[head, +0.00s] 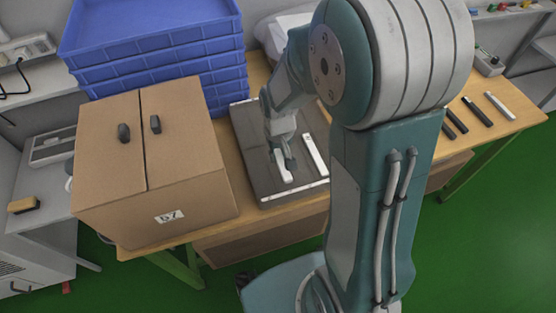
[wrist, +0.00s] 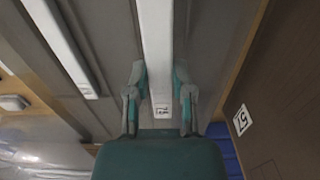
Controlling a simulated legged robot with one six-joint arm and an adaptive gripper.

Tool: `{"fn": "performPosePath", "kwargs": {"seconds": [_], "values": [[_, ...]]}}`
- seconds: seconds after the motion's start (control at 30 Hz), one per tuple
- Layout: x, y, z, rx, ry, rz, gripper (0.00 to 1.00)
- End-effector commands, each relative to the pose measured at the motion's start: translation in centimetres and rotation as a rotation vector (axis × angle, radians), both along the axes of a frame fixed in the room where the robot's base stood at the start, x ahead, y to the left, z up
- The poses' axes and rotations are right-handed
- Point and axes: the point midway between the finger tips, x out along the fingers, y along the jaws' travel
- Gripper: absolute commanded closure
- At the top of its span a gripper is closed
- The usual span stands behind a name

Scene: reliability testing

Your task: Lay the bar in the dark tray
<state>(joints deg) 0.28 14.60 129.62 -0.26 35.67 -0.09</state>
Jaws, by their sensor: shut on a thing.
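The dark tray (head: 248,142) lies on the wooden table, right of the cardboard box. My gripper (head: 283,164) is over the tray and shut on a pale bar (head: 285,180). In the wrist view my gripper (wrist: 160,95) has its fingers on both sides of the bar (wrist: 157,40), near the labelled end. A second pale bar (head: 315,154) lies in the tray to the right of the held one; it also shows in the wrist view (wrist: 62,42). I cannot tell whether the held bar touches the tray floor.
A closed cardboard box (head: 155,165) with two dark handles stands close to the tray's left. Stacked blue crates (head: 150,45) stand behind it. Dark bars (head: 476,111) and a white bar (head: 500,106) lie at the table's right end. My arm hides part of the table.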

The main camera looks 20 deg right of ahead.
Motion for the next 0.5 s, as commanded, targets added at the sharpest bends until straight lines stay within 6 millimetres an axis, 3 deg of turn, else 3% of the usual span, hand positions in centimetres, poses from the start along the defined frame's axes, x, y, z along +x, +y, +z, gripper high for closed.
{"fn": "performPosePath", "kwargs": {"seconds": [0.2,0.5], "values": [[0.1,0.2,-3.0,0.001,0.005,-0.001,1.00],[0.0,0.1,-3.6,0.001,0.006,0.000,1.00]]}}
